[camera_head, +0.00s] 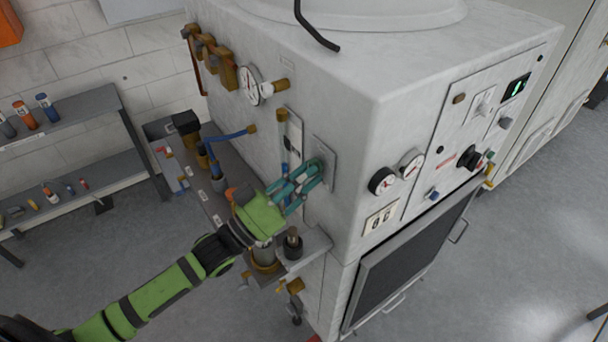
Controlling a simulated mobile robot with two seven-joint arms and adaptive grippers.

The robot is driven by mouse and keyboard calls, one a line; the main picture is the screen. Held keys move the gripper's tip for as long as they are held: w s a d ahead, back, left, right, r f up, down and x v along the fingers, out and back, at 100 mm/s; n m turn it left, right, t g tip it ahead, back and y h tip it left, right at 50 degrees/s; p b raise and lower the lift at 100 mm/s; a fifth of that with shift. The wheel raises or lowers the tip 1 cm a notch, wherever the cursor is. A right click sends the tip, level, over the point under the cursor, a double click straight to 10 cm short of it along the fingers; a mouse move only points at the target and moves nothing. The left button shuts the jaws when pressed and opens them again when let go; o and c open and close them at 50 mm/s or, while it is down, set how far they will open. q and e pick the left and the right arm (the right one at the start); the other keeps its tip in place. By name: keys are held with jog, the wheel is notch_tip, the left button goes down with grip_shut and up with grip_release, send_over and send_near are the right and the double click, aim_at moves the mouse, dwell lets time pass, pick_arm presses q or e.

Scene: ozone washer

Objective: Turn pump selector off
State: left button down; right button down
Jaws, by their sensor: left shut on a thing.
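The pump selector appears to be the small control on a grey plate (326,150) on the left side wall of the white washer cabinet (335,100). My left gripper (310,176), with teal fingers and a green body, reaches in from the lower left. Its fingers are shut on the control at the plate. The fingers hide most of the control, so its setting cannot be read. My right gripper is not in view.
A gauge (249,85) and a blue hose (228,135) are left of the plate. A ledge with a dark fitting (292,243) sits below my gripper. The front panel has two gauges and a black knob (468,158). Shelves (75,120) stand at left.

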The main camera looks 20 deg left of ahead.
pick_arm(q)
jog(key=shift+a+r, duration=0.1)
jog(key=shift+r, duration=0.45)
jog(key=c, duration=1.1)
grip_release()
jog(key=shift+f, duration=0.15)
jog(key=shift+w+f, duration=0.1)
jog(key=v, duration=1.2)
